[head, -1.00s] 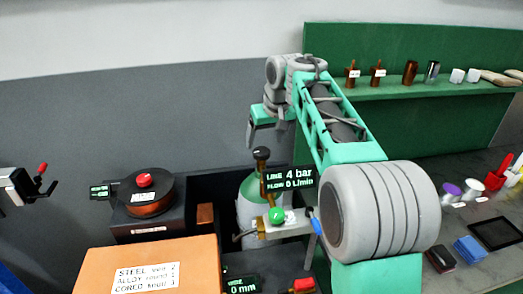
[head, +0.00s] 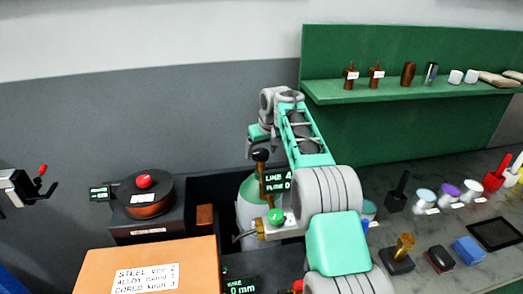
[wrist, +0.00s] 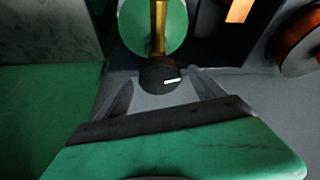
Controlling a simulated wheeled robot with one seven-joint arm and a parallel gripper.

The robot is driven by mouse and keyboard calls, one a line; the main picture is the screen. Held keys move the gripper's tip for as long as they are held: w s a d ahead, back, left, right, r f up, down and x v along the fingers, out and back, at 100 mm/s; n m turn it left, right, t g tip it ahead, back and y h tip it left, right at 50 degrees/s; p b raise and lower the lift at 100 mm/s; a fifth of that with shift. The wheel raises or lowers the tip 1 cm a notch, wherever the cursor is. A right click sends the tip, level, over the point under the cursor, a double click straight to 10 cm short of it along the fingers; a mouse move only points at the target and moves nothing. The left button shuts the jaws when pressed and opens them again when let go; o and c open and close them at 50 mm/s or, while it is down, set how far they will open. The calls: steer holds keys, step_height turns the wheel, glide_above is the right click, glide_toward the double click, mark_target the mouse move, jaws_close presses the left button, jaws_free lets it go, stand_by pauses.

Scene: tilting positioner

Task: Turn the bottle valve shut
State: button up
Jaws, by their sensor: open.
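The green gas bottle (head: 246,207) stands upright in a dark bay behind the orange box. Its valve has a black round knob (head: 261,155) with a white mark, on top of a brass stem. In the wrist view the knob (wrist: 155,77) lies between the fingertips, with the brass stem (wrist: 159,28) and the green bottle (wrist: 133,24) beyond. My gripper (wrist: 161,79) is open, one finger on each side of the knob, with no clear contact visible. In the head view my gripper's teal body is just above the knob, and its fingertips are hard to make out.
A regulator with a green knob (head: 275,216) sits beside the bottle. A display (head: 275,181) is partly covered by my arm. A wire spool (head: 149,197) is to the left, an orange box (head: 150,268) in front. Bench items stand right.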

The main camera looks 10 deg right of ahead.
steer(key=c, duration=1.4)
steer(key=shift+a+m+b, duration=0.1)
steer(key=shift+m+b, duration=0.3)
steer(key=shift+m, duration=0.3)
steer(key=shift+a+r+m+h, duration=0.1)
steer(key=shift+m+h, duration=0.6)
steer(key=shift+m, duration=0.4)
steer(key=m+h, duration=0.1)
steer(key=m, duration=0.4)
steer(key=shift+h+p, duration=0.4)
